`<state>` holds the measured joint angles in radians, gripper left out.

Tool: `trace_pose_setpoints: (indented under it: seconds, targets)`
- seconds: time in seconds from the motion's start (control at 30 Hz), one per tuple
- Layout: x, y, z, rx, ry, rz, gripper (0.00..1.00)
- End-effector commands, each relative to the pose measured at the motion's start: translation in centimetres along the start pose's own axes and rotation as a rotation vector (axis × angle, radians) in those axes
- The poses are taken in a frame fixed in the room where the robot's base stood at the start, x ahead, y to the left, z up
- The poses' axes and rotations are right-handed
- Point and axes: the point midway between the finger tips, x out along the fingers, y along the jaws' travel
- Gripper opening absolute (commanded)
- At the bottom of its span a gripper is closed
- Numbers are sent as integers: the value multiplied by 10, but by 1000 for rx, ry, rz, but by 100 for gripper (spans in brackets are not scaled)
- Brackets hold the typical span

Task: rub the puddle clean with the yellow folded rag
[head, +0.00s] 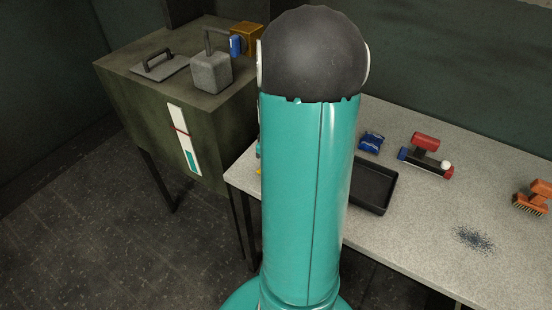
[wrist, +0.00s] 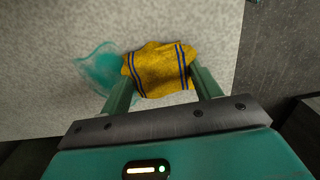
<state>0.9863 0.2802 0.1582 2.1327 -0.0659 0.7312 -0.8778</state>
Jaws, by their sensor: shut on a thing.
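The yellow folded rag (wrist: 158,68) with dark blue stripes is between the two green fingers of my gripper (wrist: 163,82) in the wrist view. My gripper is shut on it. The teal puddle (wrist: 92,66) lies on the pale speckled tabletop, left of the rag. The rag overlaps the puddle's right part in the picture and hides some of it. I cannot tell whether the rag presses on the surface. In the head view my arm hides the puddle and most of my gripper; only a small bit of yellow (head: 258,171) shows at the arm's left edge.
A green cabinet (head: 135,105) stands left. The table's edge is close right of the rag in the wrist view.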

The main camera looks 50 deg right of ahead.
Motion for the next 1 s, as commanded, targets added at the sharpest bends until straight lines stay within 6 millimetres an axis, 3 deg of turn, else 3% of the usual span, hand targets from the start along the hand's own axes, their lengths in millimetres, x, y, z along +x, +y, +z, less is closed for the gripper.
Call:
trace_pose_setpoints:
  seconds: [0.37, 0.7, 1.0]
  targets:
    - [0, -4, 0, 0, -1, -2, 45]
    - [1, 13, 0, 1, 0, -1, 45]
    - [1, 14, 1, 1, 0, -1, 45]
